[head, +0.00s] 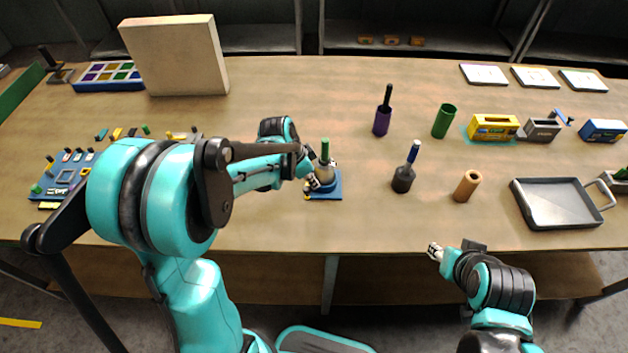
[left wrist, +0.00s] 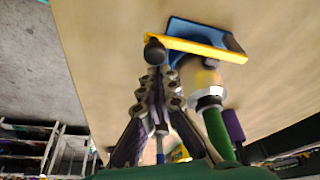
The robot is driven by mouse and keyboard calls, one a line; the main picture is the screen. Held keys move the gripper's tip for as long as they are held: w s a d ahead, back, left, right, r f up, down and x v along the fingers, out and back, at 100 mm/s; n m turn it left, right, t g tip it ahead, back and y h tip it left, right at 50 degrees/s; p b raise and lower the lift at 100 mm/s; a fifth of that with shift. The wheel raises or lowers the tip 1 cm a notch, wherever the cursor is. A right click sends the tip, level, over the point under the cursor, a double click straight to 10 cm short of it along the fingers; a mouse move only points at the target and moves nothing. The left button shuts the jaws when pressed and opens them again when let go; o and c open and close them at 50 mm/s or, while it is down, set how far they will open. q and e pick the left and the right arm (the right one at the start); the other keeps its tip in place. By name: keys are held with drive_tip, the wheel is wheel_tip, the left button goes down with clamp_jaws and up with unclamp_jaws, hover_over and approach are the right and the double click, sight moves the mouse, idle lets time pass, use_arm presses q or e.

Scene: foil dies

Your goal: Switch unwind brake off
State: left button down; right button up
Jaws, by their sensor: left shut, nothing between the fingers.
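A blue unwind stand (head: 328,193) sits near the front middle of the table. A pale roll (head: 325,173) with a green upright handle (head: 325,148) is on it. In the left wrist view the blue base (left wrist: 185,30) has a yellow bar (left wrist: 195,47) along one edge, with a dark round knob (left wrist: 154,50) close by. My left gripper (head: 312,184) is at the left side of the stand, shut and empty; its fingertips (left wrist: 156,76) appear right by the knob. Whether they touch it I cannot tell. My right gripper (head: 435,252) is apart from the stand, at the front edge.
A dark cup with a blue handle (head: 403,178), a tan tube (head: 466,186) and a grey tray (head: 560,205) stand to the right. A purple cup (head: 382,121) and green cup (head: 444,121) are behind. A blue parts board (head: 58,185) lies left.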

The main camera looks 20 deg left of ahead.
use_arm(q)
drive_tip(key=shift+a, duration=0.15)
drive_tip(key=shift+s+a+m+g, duration=0.3)
drive_tip(key=shift+a+m, duration=0.5)
drive_tip(key=shift+s+a+m+g+h+b, duration=0.15)
drive_tip(key=shift+a+m, duration=0.45)
drive_tip(key=shift+a, duration=0.75)
drive_tip(key=shift+w+a+m+g+h+b, duration=0.15)
drive_tip(key=shift+a+m, duration=0.45)
drive_tip(key=shift+a, duration=0.75)
drive_tip(key=shift+s, duration=0.1)
